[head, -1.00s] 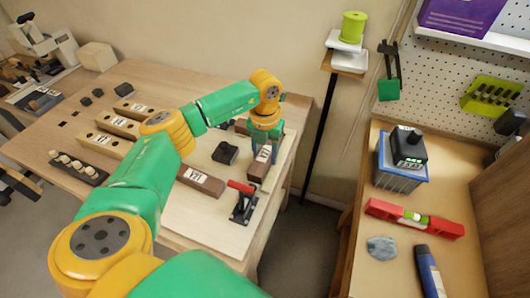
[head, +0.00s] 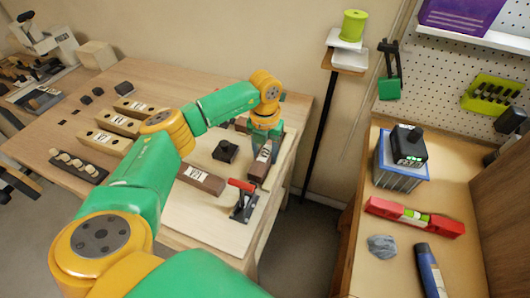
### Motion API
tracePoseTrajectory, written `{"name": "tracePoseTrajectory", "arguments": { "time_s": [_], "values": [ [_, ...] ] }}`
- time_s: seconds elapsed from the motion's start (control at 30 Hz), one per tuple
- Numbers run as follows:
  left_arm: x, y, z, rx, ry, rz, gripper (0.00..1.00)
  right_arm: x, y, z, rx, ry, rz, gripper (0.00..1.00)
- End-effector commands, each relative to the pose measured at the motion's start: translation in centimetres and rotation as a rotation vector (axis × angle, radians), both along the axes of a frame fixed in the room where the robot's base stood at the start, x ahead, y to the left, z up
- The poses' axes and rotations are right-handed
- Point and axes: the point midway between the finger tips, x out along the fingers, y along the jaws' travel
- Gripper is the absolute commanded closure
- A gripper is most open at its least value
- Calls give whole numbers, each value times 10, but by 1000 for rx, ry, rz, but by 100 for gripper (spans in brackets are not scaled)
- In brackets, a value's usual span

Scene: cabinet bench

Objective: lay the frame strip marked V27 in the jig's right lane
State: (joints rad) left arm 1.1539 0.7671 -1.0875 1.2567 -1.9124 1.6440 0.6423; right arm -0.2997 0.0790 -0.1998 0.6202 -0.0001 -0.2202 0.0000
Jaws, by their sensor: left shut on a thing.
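My left gripper (head: 265,140) is shut on a dark brown strip (head: 258,171) with a white label, at the right side of the jig board (head: 214,217). Its label is too small to read surely. I cannot tell whether the strip touches the board. Another dark brown strip (head: 207,182) with a white label lies on the board to the left, partly hidden by my left arm. A black block (head: 225,151) sits between the two strips. A red-handled clamp (head: 242,203) stands at the board's near right. My right gripper is not in view.
Several light wooden blocks with labels (head: 118,123) and a dark peg rack (head: 79,167) lie on the table's left. A side bench at right holds a black-topped battery or charger (head: 408,146), a red level (head: 414,217) and a blue tube (head: 429,272). A gap separates the two.

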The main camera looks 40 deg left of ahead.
Motion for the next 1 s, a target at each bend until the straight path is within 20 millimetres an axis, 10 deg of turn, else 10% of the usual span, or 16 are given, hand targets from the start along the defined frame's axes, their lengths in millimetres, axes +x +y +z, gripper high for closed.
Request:
{"name": "tracePoseTrajectory", "arguments": {
  "time_s": [0.03, 0.07, 0.2, 1.0],
  "values": [
    [-2, 0, -2, 0, 9, -2, 100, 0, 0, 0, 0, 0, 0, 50],
    [-2, 0, -2, 1, 9, -2, 45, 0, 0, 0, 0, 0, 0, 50],
    [-3, -1, -3, -1, 12, -3, 16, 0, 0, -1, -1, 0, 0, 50],
    [-5, -2, -6, -1, 22, -9, 29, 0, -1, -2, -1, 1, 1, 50]
  ]
}}
